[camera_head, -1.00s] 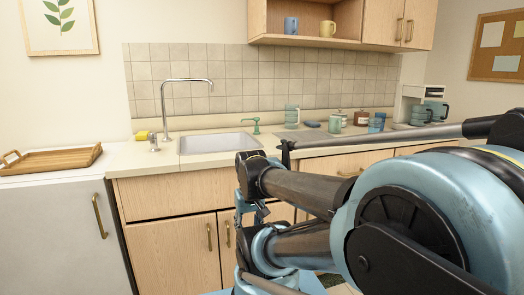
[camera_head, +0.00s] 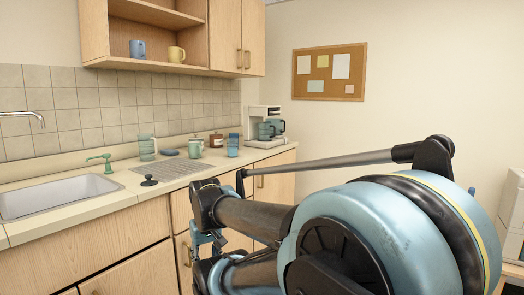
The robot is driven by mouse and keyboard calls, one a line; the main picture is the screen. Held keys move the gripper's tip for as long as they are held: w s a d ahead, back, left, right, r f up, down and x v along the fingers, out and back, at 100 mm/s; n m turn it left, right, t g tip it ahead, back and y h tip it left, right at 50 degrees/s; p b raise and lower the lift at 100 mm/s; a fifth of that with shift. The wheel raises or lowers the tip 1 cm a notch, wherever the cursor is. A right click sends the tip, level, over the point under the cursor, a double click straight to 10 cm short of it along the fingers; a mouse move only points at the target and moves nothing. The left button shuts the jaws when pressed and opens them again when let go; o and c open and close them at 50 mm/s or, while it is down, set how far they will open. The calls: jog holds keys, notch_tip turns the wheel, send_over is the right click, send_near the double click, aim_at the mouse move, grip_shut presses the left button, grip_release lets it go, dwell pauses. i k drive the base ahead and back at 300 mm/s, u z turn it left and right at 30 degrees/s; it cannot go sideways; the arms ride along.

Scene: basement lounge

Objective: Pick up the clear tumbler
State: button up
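No plainly clear, colourless tumbler can be made out. On the counter in the head view stands a stack of see-through greenish tumblers (camera_head: 147,148), just right of the sink. Farther right are see-through blue tumblers (camera_head: 233,145), beside a green mug (camera_head: 195,148). I cannot tell which of these is the clear tumbler. My arm is folded low in front of the cabinets. My gripper (camera_head: 207,243) shows only in part beside the arm links, below the counter edge and apart from the glasses. Its fingers are too hidden to tell whether it is open.
An open shelf (camera_head: 150,62) with mugs hangs above.

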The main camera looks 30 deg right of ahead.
aim_at(231, 142)
jog(key=z, duration=1.95)
jog(key=k, duration=1.1)
jog(key=u, duration=1.1)
jog(key=i, duration=0.65)
